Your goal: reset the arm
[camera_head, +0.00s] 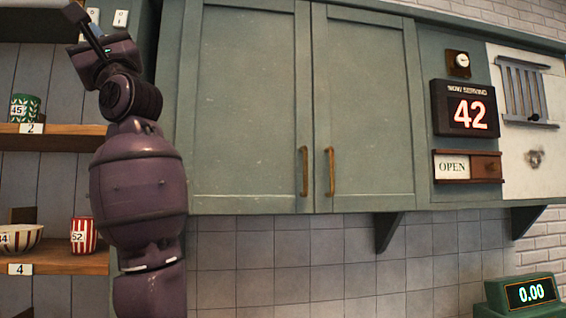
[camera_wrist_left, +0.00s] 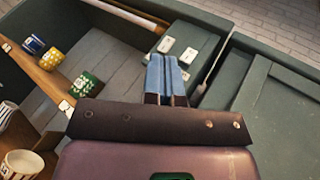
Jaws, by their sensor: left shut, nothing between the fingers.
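My left arm rises in front of the shelves at the left of the head view. Its gripper (camera_head: 89,27) is up near the top left, beside the green cupboard (camera_head: 250,110). In the left wrist view the gripper's blue fingers (camera_wrist_left: 166,78) are together with nothing between them. My right gripper is in neither view.
Shelves at left hold a green patterned cup (camera_head: 24,108), a striped bowl (camera_head: 20,238) and a red striped cup (camera_head: 84,235). A sign showing 42 (camera_head: 465,108) and an OPEN sign (camera_head: 453,167) hang right. A green scale display (camera_head: 530,293) stands lower right.

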